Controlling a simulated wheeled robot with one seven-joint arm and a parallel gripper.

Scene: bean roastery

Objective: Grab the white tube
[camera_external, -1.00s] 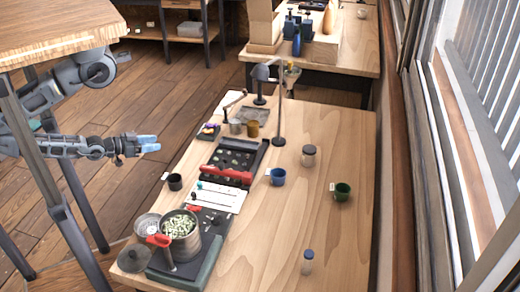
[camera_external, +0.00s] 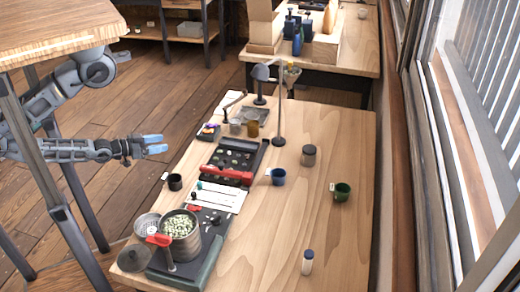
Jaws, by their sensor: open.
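A small upright whitish tube with a dark blue cap (camera_external: 307,263) stands alone near the front right of the wooden table. It is the thing that best fits the white tube. My gripper (camera_external: 155,144) has light blue fingertips, points right and is open and empty. It is in the air just off the table's left edge, far to the upper left of the tube. Nothing hides the tube.
On the table (camera_external: 335,230) are a blue mug (camera_external: 277,177), a green mug (camera_external: 342,192), a grey jar (camera_external: 309,156) and a black mug (camera_external: 174,182). A bean-filled pot (camera_external: 182,245) stands front left. Wood around the tube is bare.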

